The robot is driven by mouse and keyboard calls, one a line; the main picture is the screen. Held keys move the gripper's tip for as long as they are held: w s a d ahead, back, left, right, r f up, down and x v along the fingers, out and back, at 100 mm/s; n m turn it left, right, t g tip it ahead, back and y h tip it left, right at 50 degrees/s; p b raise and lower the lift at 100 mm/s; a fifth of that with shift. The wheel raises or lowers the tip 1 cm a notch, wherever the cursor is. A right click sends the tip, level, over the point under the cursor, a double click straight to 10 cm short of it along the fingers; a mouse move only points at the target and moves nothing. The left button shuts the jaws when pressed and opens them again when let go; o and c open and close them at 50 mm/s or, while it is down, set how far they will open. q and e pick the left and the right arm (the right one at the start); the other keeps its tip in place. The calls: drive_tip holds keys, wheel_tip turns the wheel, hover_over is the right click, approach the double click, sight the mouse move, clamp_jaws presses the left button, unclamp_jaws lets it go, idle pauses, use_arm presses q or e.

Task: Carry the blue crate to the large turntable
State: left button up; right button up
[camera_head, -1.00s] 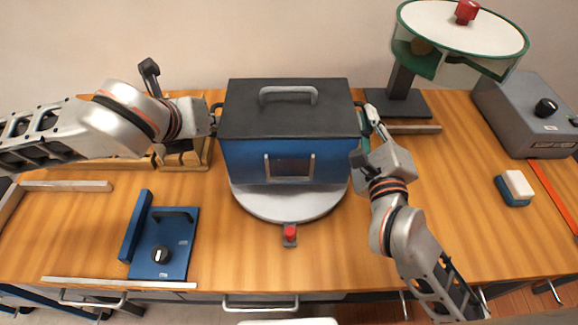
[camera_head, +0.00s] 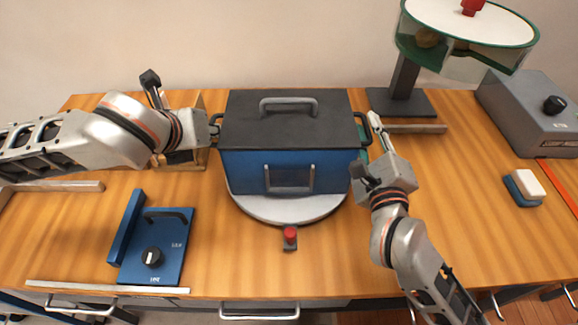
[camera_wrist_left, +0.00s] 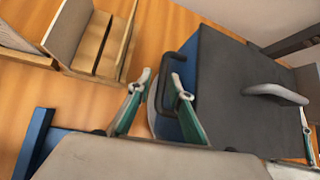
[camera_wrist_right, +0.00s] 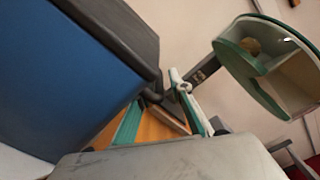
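The blue crate (camera_head: 250,170), with a black lid and a grey top handle, sits level over the round white turntable (camera_head: 262,211); the exact contact underneath is hidden. My left gripper (camera_head: 212,128) is at the crate's left side handle. In the left wrist view its fingers (camera_wrist_left: 160,78) are apart, one on each side of the black handle bar (camera_wrist_left: 167,95). My right gripper (camera_head: 368,133) is at the right side handle (camera_head: 362,128). In the right wrist view its fingers (camera_wrist_right: 160,92) are apart, with the handle partly hidden between them.
A blue panel with a knob (camera_head: 158,245) lies front left. A red button (camera_head: 290,236) stands before the turntable. Behind right are a green-rimmed drum on a stand (camera_head: 402,95) and a grey box (camera_head: 530,110). A sponge-like block (camera_head: 524,188) lies right. The front right tabletop is clear.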

use_arm(q)
drive_tip(key=shift+r, duration=0.15)
use_arm(e)
drive_tip(key=shift+r, duration=0.1)
use_arm(q)
wheel_tip(320, 180, up, 10)
drive_tip(key=shift+f, duration=0.1)
use_arm(e)
drive_tip(key=s, duration=1.2)
drive_tip(key=shift+a, duration=0.2)
drive_tip(key=shift+s, duration=0.1)
drive_tip(key=shift+c, duration=0.4)
